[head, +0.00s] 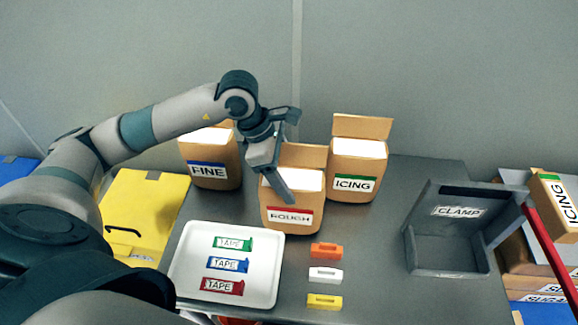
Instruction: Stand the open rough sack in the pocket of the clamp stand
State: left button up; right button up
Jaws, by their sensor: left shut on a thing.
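The rough sack (292,214) is an open brown bag with a red-edged ROUGH label, its back flap up and white powder inside. It stands upright at the middle of the grey table. My left gripper (282,187) is over its left front rim, shut on the sack. One finger lies in front of the sack's upper face; the other finger is hard to make out. The clamp stand (446,262), a grey open-topped holder with a CLAMP label on its back wall, stands at the right of the table. Its pocket looks empty. My right gripper is not in view.
Open FINE (209,179) and ICING (354,186) sacks stand behind. A white tray (186,291) holds three TAPE packets. Orange (326,251), white (325,275) and yellow (324,301) clips lie in front. Table between clips and clamp is clear. A red bar (548,240) is right of the clamp.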

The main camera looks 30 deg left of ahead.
pick_arm(q)
jog(key=shift+f, duration=0.4)
jog(key=shift+w, duration=0.1)
jog(key=shift+f, duration=0.2)
jog(key=o, duration=2.1)
jog(key=shift+r, duration=0.1)
jog(key=shift+a+r, duration=0.1)
jog(key=shift+r, duration=0.05)
jog(key=b+v, duration=0.3)
jog(key=v, duration=0.7)
jog(key=shift+r, duration=0.1)
jog(key=shift+s+a+r, duration=0.2)
jog(key=shift+s+r, duration=0.05)
jog(key=shift+r, duration=0.4)
